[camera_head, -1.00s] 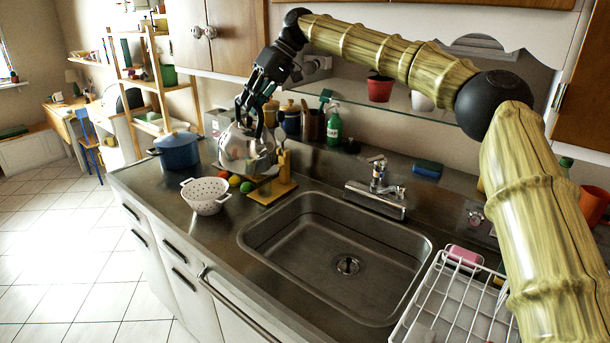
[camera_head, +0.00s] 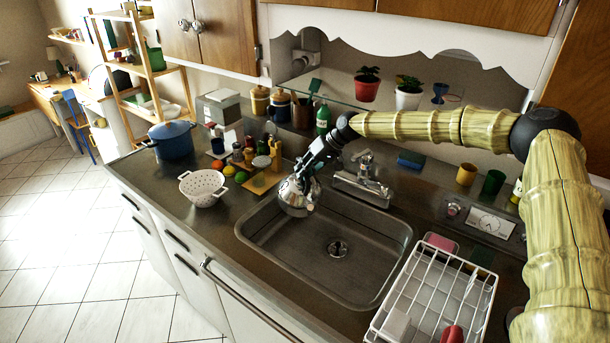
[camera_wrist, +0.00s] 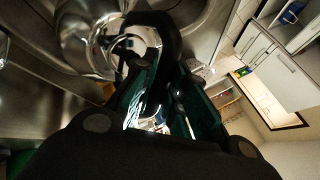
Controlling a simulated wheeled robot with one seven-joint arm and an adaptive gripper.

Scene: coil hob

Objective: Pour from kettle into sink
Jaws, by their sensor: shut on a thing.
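The shiny metal kettle (camera_head: 297,196) hangs from my gripper (camera_head: 308,172) over the back left part of the sink. My gripper is shut on its handle. The kettle looks tilted, but its spout is hard to make out and I see no stream of water. In the wrist view the kettle's reflective body (camera_wrist: 88,40) fills the upper left, with the dark fingers (camera_wrist: 165,95) around the dark handle. The steel sink (camera_head: 290,262) looks empty, with its drain (camera_head: 338,248) in view.
The tap (camera_head: 366,172) stands behind the sink. A white dish rack (camera_head: 440,300) is at its right. A white colander (camera_head: 203,187), fruit and several bottles stand at the left, with a blue pot (camera_head: 172,140) beyond. A glass shelf with plants hangs behind.

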